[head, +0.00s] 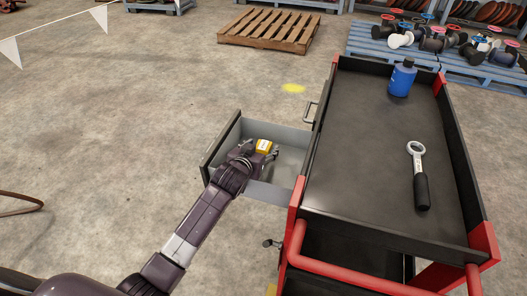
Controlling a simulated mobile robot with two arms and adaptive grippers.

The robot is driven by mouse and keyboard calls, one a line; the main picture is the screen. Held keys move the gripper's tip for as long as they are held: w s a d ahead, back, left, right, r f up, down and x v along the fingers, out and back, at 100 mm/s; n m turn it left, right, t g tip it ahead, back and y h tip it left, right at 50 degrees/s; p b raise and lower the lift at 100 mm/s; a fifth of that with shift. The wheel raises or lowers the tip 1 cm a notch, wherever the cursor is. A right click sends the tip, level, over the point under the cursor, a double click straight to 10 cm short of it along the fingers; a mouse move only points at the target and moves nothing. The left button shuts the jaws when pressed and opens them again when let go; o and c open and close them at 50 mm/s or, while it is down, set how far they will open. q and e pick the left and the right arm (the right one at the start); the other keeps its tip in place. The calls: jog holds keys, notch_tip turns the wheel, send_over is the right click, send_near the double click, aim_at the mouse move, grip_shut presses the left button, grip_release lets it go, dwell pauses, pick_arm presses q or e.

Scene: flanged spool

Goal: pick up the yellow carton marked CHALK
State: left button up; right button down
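The yellow carton (264,145) is small, with a pale patch on its upper face; any lettering is too small to read. It shows inside the pulled-out drawer (284,133) of the cart. My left gripper (262,153) reaches over the drawer's front into it, right at the carton. The fingers are dark and small and partly cover the carton's lower part. I cannot tell whether they touch it or are closed on it, nor whether it rests on the drawer floor. My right gripper is not in view.
The red and black cart (375,140) stands right of the drawer. A blue bottle (402,78) and a ring-headed tool with a black handle (419,175) are on its top. A wooden pallet (268,30) and spools on blue pallets (440,45) lie behind. The floor at left is mostly clear.

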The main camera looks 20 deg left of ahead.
pick_arm(q)
jog(key=c, duration=1.2)
jog(key=shift+c, duration=0.9)
jog(key=shift+r, duration=0.15)
